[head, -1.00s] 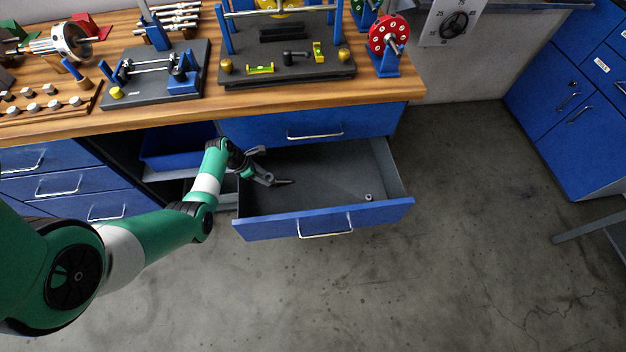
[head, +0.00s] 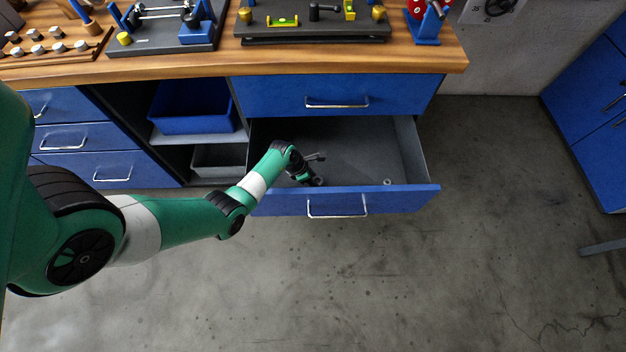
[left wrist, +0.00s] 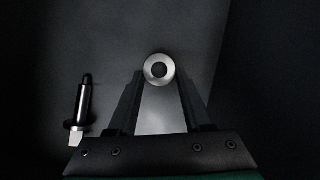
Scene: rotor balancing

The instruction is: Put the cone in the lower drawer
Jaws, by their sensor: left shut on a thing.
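The lower drawer (head: 345,202) is pulled open below the bench, with a grey interior and a blue front. My left gripper (head: 316,181) is inside its opening, left of the middle, close behind the front panel. In the left wrist view my left gripper (left wrist: 158,82) is shut on a round metal piece with a dark centre, seen end-on, which appears to be the cone (left wrist: 158,69). Its taper and its height above the drawer floor cannot be made out. In the head view the held piece is mostly hidden. My right gripper is out of view.
A small metal ring-like part (head: 387,182) is in the drawer's right half. The left wrist view shows a flanged metal pin (left wrist: 82,105) left of the fingers. A closed upper drawer (head: 336,97) is directly above. A blue bin (head: 193,108) sits on the shelf at left.

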